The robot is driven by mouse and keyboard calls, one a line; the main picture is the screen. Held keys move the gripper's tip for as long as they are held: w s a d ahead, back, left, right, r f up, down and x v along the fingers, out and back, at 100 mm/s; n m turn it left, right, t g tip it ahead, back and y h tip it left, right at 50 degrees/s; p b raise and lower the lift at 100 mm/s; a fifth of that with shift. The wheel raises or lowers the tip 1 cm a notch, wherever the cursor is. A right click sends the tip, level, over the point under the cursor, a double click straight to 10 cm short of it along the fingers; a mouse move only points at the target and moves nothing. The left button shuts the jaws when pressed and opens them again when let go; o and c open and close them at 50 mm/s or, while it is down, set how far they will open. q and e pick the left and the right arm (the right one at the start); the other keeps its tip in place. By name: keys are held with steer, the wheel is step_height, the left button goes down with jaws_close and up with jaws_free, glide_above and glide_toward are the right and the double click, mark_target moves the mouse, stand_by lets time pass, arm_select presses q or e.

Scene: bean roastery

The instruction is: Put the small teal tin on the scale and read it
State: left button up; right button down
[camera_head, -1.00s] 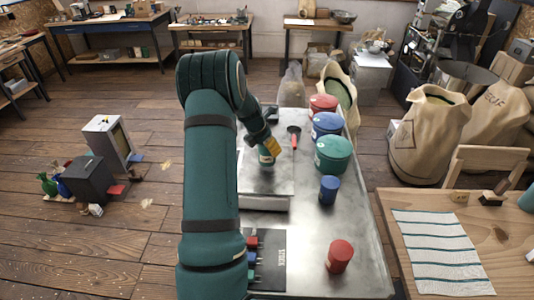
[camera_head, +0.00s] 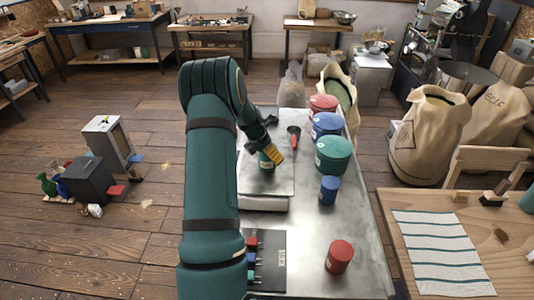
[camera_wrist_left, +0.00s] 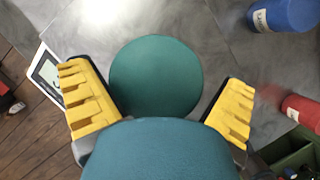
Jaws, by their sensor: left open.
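The small teal tin (camera_head: 265,161) stands on the flat metal plate of the scale (camera_head: 262,203), at the left of the metal table. In the wrist view the tin's round teal top (camera_wrist_left: 155,77) lies between my two yellow fingers, with a gap on each side. My left gripper (camera_head: 270,150) is open around the tin, and my arm hides part of the scale. A corner of what looks like the scale's display (camera_wrist_left: 47,75) shows in the wrist view, but I cannot read it. My right gripper is not in view.
On the table, right of the scale, stand a large green tin (camera_head: 333,155), a large blue tin (camera_head: 326,125), a large red tin (camera_head: 322,104), a small blue tin (camera_head: 329,190) and a small red tin (camera_head: 339,257).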

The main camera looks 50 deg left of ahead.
arm_select(q)
steer(key=v, duration=1.2)
steer(key=shift+p, duration=0.3)
steer(key=shift+r, duration=0.1)
